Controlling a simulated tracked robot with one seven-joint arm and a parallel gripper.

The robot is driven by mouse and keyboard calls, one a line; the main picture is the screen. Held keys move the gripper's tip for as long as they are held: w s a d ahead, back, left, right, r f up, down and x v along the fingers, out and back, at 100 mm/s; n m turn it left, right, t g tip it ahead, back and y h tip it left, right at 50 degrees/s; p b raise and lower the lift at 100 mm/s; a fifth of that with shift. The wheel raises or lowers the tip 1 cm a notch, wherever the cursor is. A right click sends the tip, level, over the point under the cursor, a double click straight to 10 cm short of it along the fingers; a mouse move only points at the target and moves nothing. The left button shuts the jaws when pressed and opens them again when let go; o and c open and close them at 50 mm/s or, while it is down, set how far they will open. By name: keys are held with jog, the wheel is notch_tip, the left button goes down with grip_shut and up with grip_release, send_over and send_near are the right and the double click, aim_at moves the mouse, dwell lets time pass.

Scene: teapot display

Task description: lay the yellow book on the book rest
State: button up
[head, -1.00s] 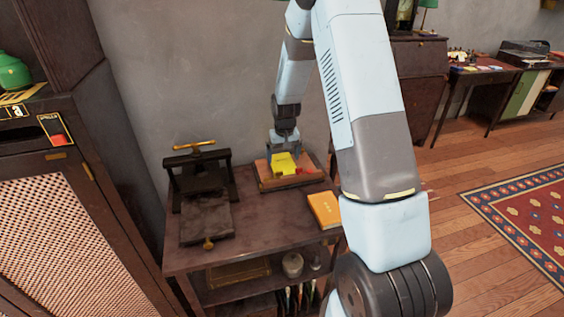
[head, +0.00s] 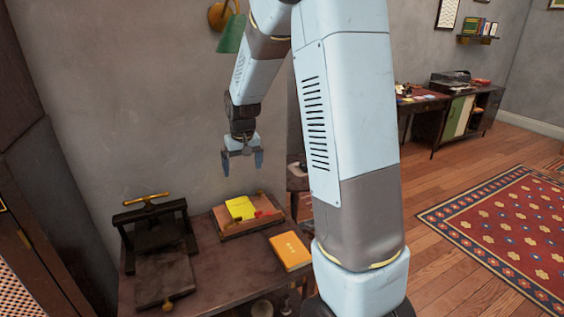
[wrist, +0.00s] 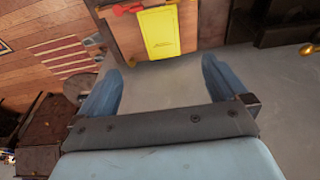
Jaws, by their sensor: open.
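The yellow book (head: 240,207) lies on the tilted wooden book rest (head: 263,229) at the back of the dark table. In the wrist view the yellow book (wrist: 160,33) lies flat against the board of the rest (wrist: 122,38), with a red item beside it. My gripper (head: 242,169) is open and empty, raised above the rest and apart from the book. In the wrist view its two blue fingers (wrist: 160,92) are spread with nothing between them.
An orange book (head: 290,251) lies on the table (head: 215,275), right of the rest. A dark press with a brass handle (head: 155,240) stands at the left. A green lamp (head: 231,34) hangs on the wall above my gripper.

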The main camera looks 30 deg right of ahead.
jog(key=s+r+t, duration=0.2)
jog(key=s+r, duration=1.1)
jog(key=s, duration=0.1)
jog(key=s+r, duration=0.2)
jog(key=s, duration=0.6)
jog(key=s+r+t, duration=0.1)
jog(key=s, duration=0.7)
jog(key=shift+s+r, duration=0.4)
jog(key=shift+a, duration=0.1)
